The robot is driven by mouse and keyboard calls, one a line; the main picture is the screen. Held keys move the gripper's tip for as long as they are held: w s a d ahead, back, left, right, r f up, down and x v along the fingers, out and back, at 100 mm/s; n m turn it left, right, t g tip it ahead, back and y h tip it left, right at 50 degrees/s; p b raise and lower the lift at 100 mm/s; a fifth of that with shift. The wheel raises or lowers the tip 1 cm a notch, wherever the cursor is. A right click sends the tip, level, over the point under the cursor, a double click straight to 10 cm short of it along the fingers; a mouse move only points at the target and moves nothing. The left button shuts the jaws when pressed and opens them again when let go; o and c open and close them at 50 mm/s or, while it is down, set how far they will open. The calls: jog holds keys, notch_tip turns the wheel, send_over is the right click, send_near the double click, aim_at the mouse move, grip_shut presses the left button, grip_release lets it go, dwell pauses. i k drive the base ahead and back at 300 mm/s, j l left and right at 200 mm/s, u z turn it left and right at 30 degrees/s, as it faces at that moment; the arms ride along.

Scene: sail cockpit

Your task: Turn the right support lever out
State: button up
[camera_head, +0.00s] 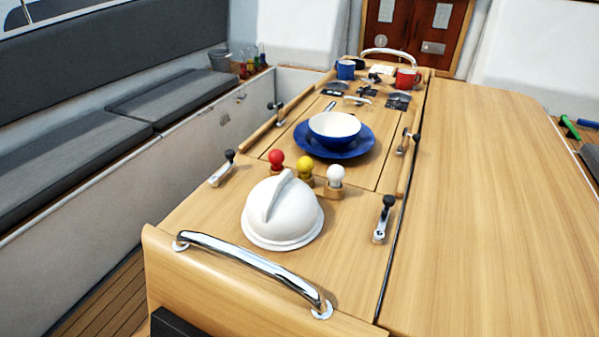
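On the right side of the wooden table top, a metal lever with a black knob (384,220) stands in front, close to the dark seam. A similar right-hand lever (403,143) sits farther back, beside the blue plate. On the left side there is a near black-knobbed lever (222,168) and a farther one (278,114). I cannot tell from this view which right-hand lever is the support lever. My gripper is not in view.
A white domed cover (282,213) stands between the near levers, behind a chrome rail (250,262). Red (276,160), yellow (305,168) and white (335,175) knobs stand behind it. A white-blue bowl (334,128) sits on a blue plate (305,140). The right table leaf (490,210) is clear.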

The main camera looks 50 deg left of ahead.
aim_at(388, 200)
jog(key=j+u, duration=0.35)
jog(key=j, duration=0.3)
jog(key=j+u, duration=0.35)
jog(key=j, duration=0.35)
